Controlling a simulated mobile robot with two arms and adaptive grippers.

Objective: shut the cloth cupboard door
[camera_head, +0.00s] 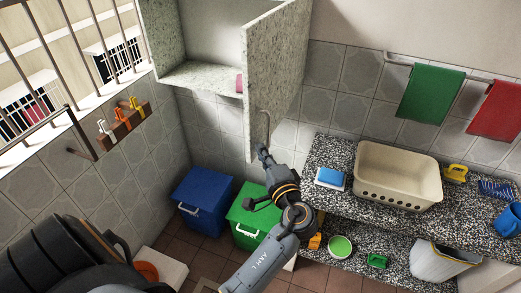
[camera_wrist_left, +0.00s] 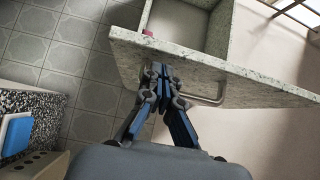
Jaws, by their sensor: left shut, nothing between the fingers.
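The cloth cupboard (camera_head: 205,45) hangs in the corner at the top of the head view, pale speckled stone in look. Its door (camera_head: 275,70) stands wide open, swung out to the right, with a thin metal handle (camera_head: 266,125) near its lower edge. The open inside shows a small pink thing (camera_head: 239,84) on the bottom shelf. My left gripper (camera_head: 264,152) is just below the handle, shut and empty. In the left wrist view the closed fingertips (camera_wrist_left: 160,72) are at the door's edge, beside the handle (camera_wrist_left: 212,92); I cannot tell if they touch. My right gripper is not in view.
A blue bin (camera_head: 203,200) and a green bin (camera_head: 250,215) stand on the floor below. A granite counter (camera_head: 325,155) at right holds a beige basin (camera_head: 395,172). Green and red towels hang on a wall rail (camera_head: 400,60). A barred window is at left.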

